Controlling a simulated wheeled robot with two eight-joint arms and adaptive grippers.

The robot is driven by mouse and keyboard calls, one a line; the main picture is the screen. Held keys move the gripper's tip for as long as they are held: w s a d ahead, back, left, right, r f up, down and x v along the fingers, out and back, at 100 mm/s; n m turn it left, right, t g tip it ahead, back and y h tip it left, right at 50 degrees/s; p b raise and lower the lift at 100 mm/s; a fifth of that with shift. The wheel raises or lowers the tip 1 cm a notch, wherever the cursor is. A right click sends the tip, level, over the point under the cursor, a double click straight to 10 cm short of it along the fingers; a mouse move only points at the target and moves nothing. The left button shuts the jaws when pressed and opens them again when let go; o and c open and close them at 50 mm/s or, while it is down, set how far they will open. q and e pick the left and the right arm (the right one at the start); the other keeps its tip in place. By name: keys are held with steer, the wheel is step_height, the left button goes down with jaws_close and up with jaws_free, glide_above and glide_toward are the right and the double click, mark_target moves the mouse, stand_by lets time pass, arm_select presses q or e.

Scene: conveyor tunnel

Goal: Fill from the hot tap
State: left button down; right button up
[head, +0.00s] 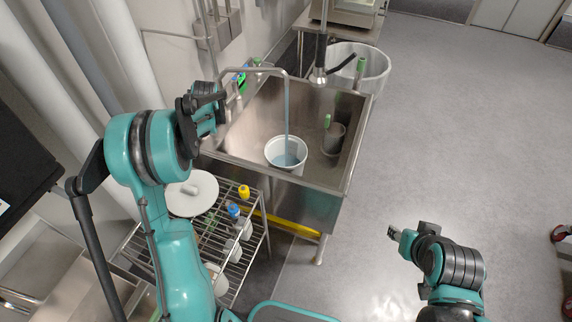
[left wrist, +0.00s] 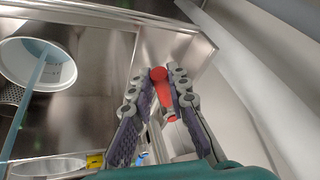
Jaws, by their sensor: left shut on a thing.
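A white bucket (head: 276,151) stands upright in the steel sink (head: 326,188). A stream of water (head: 286,113) falls from the curved spout (head: 262,70) into it, and bluish water (head: 287,160) shows inside. The bucket (left wrist: 15,62) and the stream (left wrist: 37,82) also show in the left wrist view. My left gripper (head: 219,105) is at the wall side of the sink. In the left wrist view, its fingers (left wrist: 161,78) are closed around a red tap handle (left wrist: 163,92). My right gripper (head: 395,234) is away from the sink, over the floor; its jaw opening is unclear.
A metal pot (head: 334,138) and something green-handled stand in the sink. A wire rack (head: 222,270) in front holds a white round lid (head: 190,205) and several bottles. A white bin (head: 374,67) stands behind the sink.

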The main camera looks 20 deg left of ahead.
arm_select(q)
steer(key=a+m, duration=0.2)
steer(key=s+a+m+t+h, duration=0.1)
steer(key=a+m+h, duration=0.1)
steer(key=a+m, duration=0.1)
steer(key=shift+s+a+m, duration=0.15)
steer(key=shift+a+m, duration=0.15)
steer(key=c, duration=1.4)
jaws_free()
steer(key=shift+r, duration=0.1)
steer(key=v, duration=1.1)
steer(key=shift+s+r, duration=0.25)
steer(key=shift+s, duration=0.15)
steer(key=shift+d, duration=0.1)
